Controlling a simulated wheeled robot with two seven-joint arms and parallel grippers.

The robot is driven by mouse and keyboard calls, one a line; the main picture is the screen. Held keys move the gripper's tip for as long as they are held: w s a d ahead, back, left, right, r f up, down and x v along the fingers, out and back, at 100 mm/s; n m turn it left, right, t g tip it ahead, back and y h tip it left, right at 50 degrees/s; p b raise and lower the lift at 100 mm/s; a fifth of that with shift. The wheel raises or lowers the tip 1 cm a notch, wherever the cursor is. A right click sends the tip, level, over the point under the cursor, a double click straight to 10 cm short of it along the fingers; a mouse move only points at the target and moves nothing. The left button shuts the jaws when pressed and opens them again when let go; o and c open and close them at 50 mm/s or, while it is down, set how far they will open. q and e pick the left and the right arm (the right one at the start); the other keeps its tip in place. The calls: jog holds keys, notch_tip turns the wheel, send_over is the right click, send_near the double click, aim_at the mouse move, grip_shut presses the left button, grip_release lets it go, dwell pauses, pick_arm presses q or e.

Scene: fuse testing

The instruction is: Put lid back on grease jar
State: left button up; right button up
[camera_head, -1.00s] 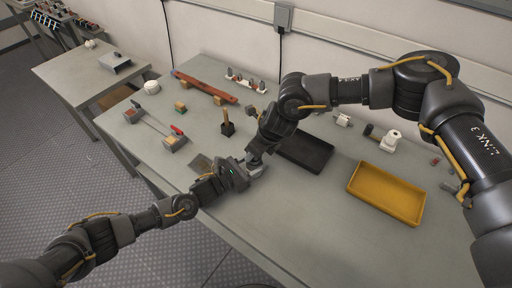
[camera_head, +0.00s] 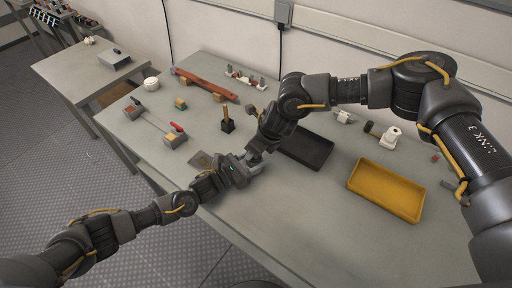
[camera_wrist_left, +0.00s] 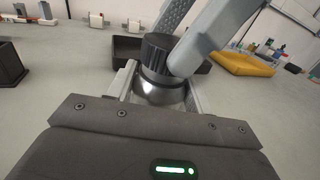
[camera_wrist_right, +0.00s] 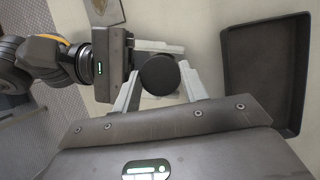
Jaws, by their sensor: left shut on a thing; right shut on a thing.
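The grease jar (camera_wrist_left: 158,92) is a shiny metal-looking round body, low in the left wrist view between my left fingers. My left gripper (camera_head: 250,163) is shut on it, over the front part of the table. The black ribbed lid (camera_wrist_left: 158,50) is directly above the jar and appears to touch it; whether it is fully seated cannot be told. My right gripper (camera_head: 258,152) is shut on the lid from above. In the right wrist view the lid (camera_wrist_right: 160,75) is a dark disc between the fingertips and hides most of the jar. In the head view the grippers hide both.
A black tray (camera_head: 322,163) lies just right of the grippers, and a yellow tray (camera_head: 386,207) farther right. A dark holder (camera_head: 228,126) with an upright piece stands behind. A flat grey plate (camera_head: 199,161) is left of the grippers. The front right table is clear.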

jog(key=shift+f, duration=0.15)
jog(key=m, duration=0.2)
jog(key=m+t+h, duration=0.1)
jog(key=m, duration=0.1)
jog(key=shift+s+a+f+m, duration=0.1)
jog(key=shift+s+a+m, duration=0.1)
jog(key=shift+m, duration=0.2)
jog(key=m+h, duration=0.1)
jog(key=m, duration=0.2)
jog(key=m+h, duration=0.2)
jog(key=m, duration=0.1)
jog(key=shift+a+m+t, duration=0.2)
jog(key=shift+m+t, duration=0.1)
jog(key=shift+t, duration=0.1)
jog(key=m, duration=0.2)
jog(key=m+h, duration=0.1)
jog(key=m, duration=0.1)
jog(key=shift+w+a+g+h, duration=0.1)
jog(key=shift+g+h, duration=0.2)
jog(key=m+g+h, duration=0.1)
jog(key=m, duration=0.2)
jog(key=m+h, duration=0.1)
jog(key=m, duration=0.3)
jog(key=shift+g, duration=0.4)
jog(key=o, duration=1)
jog(key=shift+c, duration=0.2)
